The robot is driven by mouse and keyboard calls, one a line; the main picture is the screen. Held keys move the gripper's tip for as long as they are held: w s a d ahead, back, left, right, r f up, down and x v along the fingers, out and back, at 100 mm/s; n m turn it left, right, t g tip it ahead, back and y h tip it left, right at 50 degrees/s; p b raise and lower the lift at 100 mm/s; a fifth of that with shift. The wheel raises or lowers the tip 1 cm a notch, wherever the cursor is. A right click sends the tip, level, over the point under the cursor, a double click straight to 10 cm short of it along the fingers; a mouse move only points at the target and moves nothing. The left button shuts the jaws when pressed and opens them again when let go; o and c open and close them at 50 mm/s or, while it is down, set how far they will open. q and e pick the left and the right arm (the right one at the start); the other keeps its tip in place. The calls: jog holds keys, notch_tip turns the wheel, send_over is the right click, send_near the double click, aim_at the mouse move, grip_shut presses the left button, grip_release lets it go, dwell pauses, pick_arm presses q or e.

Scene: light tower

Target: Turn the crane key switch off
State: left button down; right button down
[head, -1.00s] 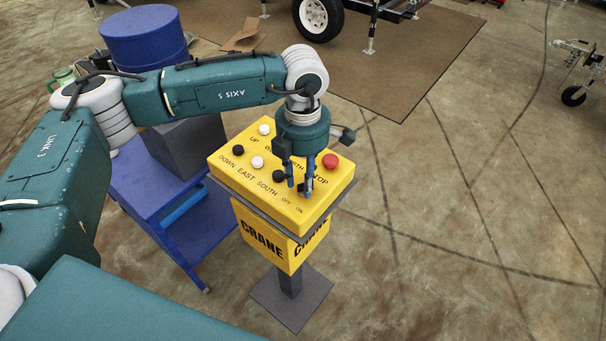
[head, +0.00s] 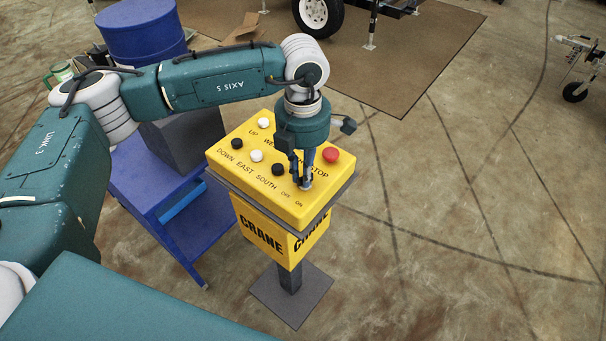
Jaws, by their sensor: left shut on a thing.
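The yellow crane control box (head: 233,160) stands on a grey post with a square foot. Its top carries black and white buttons, a red STOP button (head: 331,154) and OFF and ON labels near the front right corner. My left gripper (head: 303,184) points down at the top just behind these labels. It is shut on the key switch, which its fingers mostly hide, so I cannot tell which way the key is turned. My right gripper is not in view.
A blue cart (head: 150,193) with a grey block and a blue drum (head: 140,30) stands left of the box. A brown mat (head: 400,70) with a trailer wheel lies behind.

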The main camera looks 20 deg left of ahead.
pick_arm(q)
jog(key=n+b, duration=0.5)
jog(key=shift+f, duration=0.15)
jog(key=n+b, duration=0.3)
jog(key=n, duration=0.1)
jog(key=shift+s+d, duration=0.1)
jog(key=shift+r+n+b, duration=0.3)
jog(key=shift+n+b, duration=0.3)
jog(key=shift+n, duration=0.2)
jog(key=c, duration=1.8)
grip_release()
jog(key=shift+o, duration=0.2)
jog(key=shift+s, duration=0.1)
jog(key=shift+r, duration=0.1)
notch_tip(320, 180, up, 12)
